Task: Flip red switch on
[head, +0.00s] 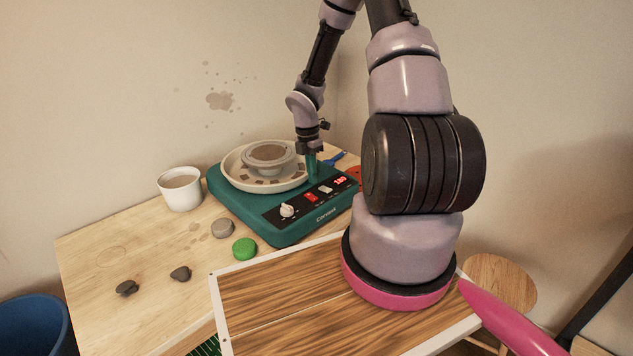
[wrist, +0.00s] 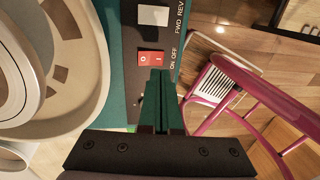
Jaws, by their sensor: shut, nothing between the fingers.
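The red switch (wrist: 150,58) is a small rocker marked O and I, set in the dark panel of the teal pottery wheel, with ON OFF lettering beside it. In the head view the red switch (head: 311,197) sits between the white knob and a white switch. My gripper (wrist: 160,72) has green fingers closed together with nothing between them. Their tips appear right at the edge of the red switch in the wrist view; I cannot tell whether they touch. In the head view my gripper (head: 311,172) points down at the wheel's rear right, behind the panel.
The teal wheel (head: 290,235) bears a round pan (head: 236,176) with a clay piece in it. A white knob (head: 287,210), a white switch (head: 325,188) and a lit red display (head: 341,181) share its panel. A white cup (head: 180,188) and a green lump (head: 244,248) stand nearby.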

